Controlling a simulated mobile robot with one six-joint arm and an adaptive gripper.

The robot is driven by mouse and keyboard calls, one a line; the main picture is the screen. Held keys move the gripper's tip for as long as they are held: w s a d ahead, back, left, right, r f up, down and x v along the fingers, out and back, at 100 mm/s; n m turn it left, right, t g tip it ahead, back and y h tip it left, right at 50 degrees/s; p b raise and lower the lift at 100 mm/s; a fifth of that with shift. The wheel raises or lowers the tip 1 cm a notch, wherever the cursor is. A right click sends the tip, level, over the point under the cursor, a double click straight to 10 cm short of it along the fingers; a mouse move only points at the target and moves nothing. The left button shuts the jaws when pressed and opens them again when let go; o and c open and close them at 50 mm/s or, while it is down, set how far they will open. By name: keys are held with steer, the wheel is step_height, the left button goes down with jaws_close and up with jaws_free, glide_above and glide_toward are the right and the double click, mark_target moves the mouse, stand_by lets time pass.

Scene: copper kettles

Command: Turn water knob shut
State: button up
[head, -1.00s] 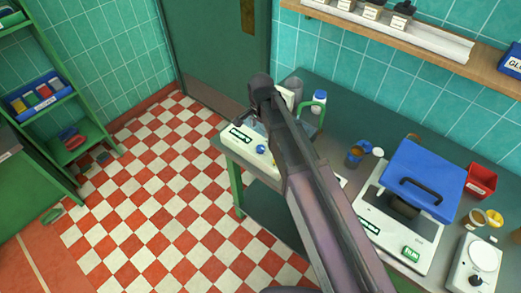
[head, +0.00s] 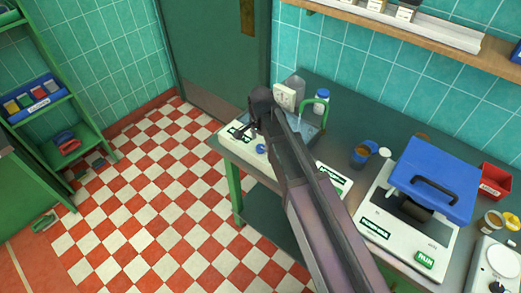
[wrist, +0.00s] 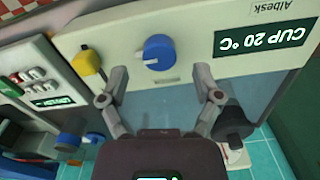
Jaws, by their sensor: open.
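A blue round knob (wrist: 157,52) with a white pointer mark sits on the white front panel (wrist: 200,40) of the sink unit. The panel's green display reads "CUP 20 °C", upside down in the wrist view. The blue knob also shows in the head view (head: 261,148), below my gripper's end (head: 254,130). In the wrist view my gripper (wrist: 161,76) is open and empty. Its two fingers are spread either side of the knob's line, with the knob ahead of the tips. I see no contact. A green curved tap (head: 317,104) stands behind the arm.
A yellow knob (wrist: 88,61) is close beside the left finger. A blue-lidded machine (head: 432,180), a red bin (head: 495,181) and small cups stand further right on the bench. The checkered floor (head: 150,220) in front is clear.

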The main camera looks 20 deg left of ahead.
mark_target(261, 149)
steer(key=shift+f+b, duration=1)
steer(key=shift+f, duration=0.25)
jaws_close()
